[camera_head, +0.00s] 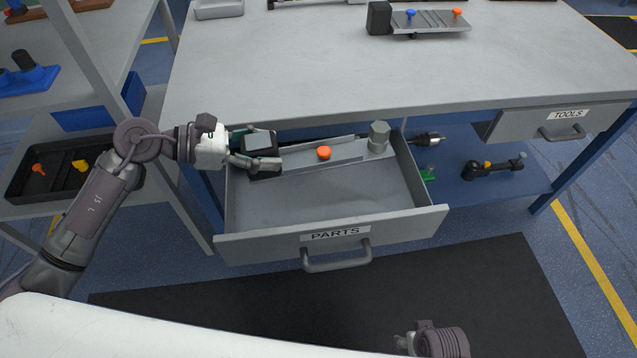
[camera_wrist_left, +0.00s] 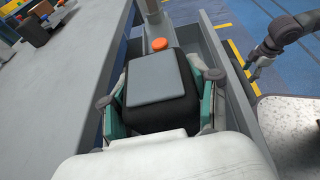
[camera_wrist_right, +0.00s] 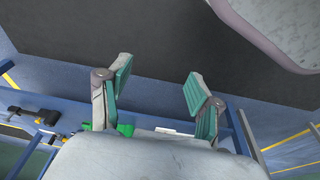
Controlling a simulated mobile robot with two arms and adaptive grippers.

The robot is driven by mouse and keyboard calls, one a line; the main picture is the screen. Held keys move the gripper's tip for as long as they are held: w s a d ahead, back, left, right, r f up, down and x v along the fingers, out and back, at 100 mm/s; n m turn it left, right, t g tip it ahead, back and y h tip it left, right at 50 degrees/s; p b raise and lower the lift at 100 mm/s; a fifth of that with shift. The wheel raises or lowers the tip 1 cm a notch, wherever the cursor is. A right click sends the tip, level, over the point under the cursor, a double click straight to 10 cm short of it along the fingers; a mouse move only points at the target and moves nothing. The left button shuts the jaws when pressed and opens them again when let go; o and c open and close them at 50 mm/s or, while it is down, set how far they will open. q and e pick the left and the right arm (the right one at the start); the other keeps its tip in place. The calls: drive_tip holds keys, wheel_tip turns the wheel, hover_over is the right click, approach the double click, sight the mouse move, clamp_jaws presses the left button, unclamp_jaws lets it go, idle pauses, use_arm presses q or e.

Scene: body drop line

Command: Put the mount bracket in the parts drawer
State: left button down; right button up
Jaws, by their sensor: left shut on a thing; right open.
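The mount bracket appears to be the long grey part (camera_head: 340,153) with a black block, an orange knob and a grey hexagonal post. My left gripper (camera_head: 258,150) is shut on its black block, one finger on each side. The left wrist view shows the block's grey top (camera_wrist_left: 155,80) between the fingers. The bracket lies along the back of the open parts drawer (camera_head: 320,200), within its walls; whether it touches the floor I cannot tell. My right gripper (camera_wrist_right: 160,82) is open and empty over the dark floor mat; only part of it shows in the head view (camera_head: 405,342).
The workbench (camera_head: 390,75) stands above the drawer, with a similar plate and black block (camera_head: 430,22) on it. The tools drawer (camera_head: 555,122) is at the right. A shelf rack with a black tray (camera_head: 60,165) stands at the left. The drawer's front half is clear.

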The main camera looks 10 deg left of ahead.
use_arm(q)
drive_tip(key=w+f+m+g+b, duration=0.1)
drive_tip(key=w+f+b, duration=0.2)
drive_tip(key=b, duration=0.3)
hover_over(282, 201)
wheel_tip(282, 201, down, 6)
drive_tip(key=shift+w+a+f+b, duration=0.1)
drive_tip(key=shift+w+f+b, duration=0.1)
drive_tip(key=shift+f, duration=0.7)
drive_tip(key=shift+w+f+b, duration=0.1)
drive_tip(key=shift+f+b, duration=0.1)
drive_tip(key=shift+f, duration=0.65)
drive_tip(key=shift+s, duration=0.1)
use_arm(e)
wheel_tip(282, 201, up, 13)
drive_tip(key=t, duration=0.1)
drive_tip(key=shift+s+d+f, duration=0.15)
drive_tip(key=shift+s+f, duration=0.05)
drive_tip(key=shift+s, duration=0.05)
drive_tip(key=shift+f, duration=0.1)
